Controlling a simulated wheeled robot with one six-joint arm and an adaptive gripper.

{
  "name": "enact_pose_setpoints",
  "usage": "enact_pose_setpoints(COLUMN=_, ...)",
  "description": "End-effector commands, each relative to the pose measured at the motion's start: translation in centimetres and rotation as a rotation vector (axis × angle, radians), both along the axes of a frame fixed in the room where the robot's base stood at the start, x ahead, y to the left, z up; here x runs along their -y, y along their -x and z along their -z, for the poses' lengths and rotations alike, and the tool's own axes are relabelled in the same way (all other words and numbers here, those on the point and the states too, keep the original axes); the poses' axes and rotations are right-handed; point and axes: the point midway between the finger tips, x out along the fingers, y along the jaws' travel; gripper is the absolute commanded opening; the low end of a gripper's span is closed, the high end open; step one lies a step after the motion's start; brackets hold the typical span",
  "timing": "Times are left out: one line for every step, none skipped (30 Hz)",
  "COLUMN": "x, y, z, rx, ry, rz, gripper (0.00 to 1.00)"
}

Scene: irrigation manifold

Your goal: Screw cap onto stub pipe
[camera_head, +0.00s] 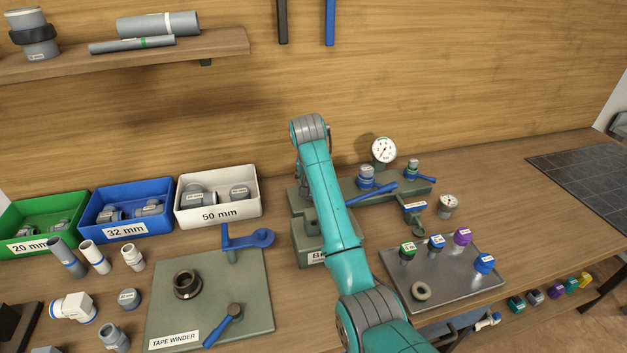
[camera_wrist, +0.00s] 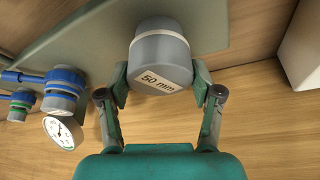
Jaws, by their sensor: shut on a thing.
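A grey cap (camera_wrist: 160,58) labelled "50 mm" is between the fingertips of my gripper (camera_wrist: 160,88) in the wrist view, one finger on each side. My gripper is shut on it. A pale ring and a rounded grey end show beyond the label, against a grey-green plate (camera_wrist: 85,45). I cannot tell whether the cap is seated on the stub pipe, as the stub is not clearly seen. In the head view my arm hides the gripper and the cap, over the left part of the grey-green manifold (camera_head: 395,187).
Gauges (camera_head: 383,151) and blue-handled valves (camera_head: 370,192) stand right of my arm. A metal tray (camera_head: 455,285) with coloured caps lies in front. Bins, including a white "50 mm" bin (camera_head: 218,213), and the tape winder board (camera_head: 250,290) are at left.

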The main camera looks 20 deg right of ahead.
Motion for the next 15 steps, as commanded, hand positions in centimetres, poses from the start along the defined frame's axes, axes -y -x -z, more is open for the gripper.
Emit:
enact_pose_setpoints(x=0.22, y=-0.06, z=-0.04, rx=0.002, ry=0.003, rz=0.019, gripper=0.17)
enact_pose_setpoints(x=0.23, y=-0.07, z=-0.04, rx=0.001, ry=0.002, rz=0.038, gripper=0.17)
enact_pose_setpoints(x=0.22, y=-0.08, z=-0.05, rx=0.001, ry=0.003, rz=0.072, gripper=0.17)
enact_pose_setpoints(x=0.20, y=-0.09, z=-0.06, rx=0.001, ry=0.003, rz=0.104, gripper=0.17)
enact_pose_setpoints(x=0.22, y=-0.10, z=-0.10, rx=0.002, ry=0.004, rz=0.139, gripper=0.17)
enact_pose_setpoints(x=0.19, y=-0.11, z=-0.13, rx=0.001, ry=0.003, rz=0.186, gripper=0.17)
enact_pose_setpoints(x=0.20, y=-0.10, z=-0.11, rx=0.001, ry=0.004, rz=0.221, gripper=0.17)
enact_pose_setpoints(x=0.19, y=-0.10, z=-0.09, rx=0.001, ry=0.003, rz=0.254, gripper=0.17)
enact_pose_setpoints(x=0.17, y=-0.10, z=-0.09, rx=0.002, ry=0.003, rz=0.295, gripper=0.17)
enact_pose_setpoints(x=0.21, y=-0.10, z=-0.07, rx=0.002, ry=0.004, rz=0.322, gripper=0.17)
enact_pose_setpoints(x=0.22, y=-0.11, z=-0.08, rx=0.002, ry=0.003, rz=0.344, gripper=0.17)
enact_pose_setpoints(x=0.23, y=-0.11, z=-0.10, rx=0.003, ry=0.002, rz=0.368, gripper=0.17)
enact_pose_setpoints(x=0.25, y=-0.11, z=-0.12, rx=0.003, ry=0.002, rz=0.382, gripper=0.17)
enact_pose_setpoints(x=0.27, y=-0.10, z=-0.12, rx=0.004, ry=0.002, rz=0.392, gripper=0.17)
enact_pose_setpoints(x=0.30, y=-0.09, z=-0.11, rx=0.003, ry=0.003, rz=0.399, gripper=0.17)
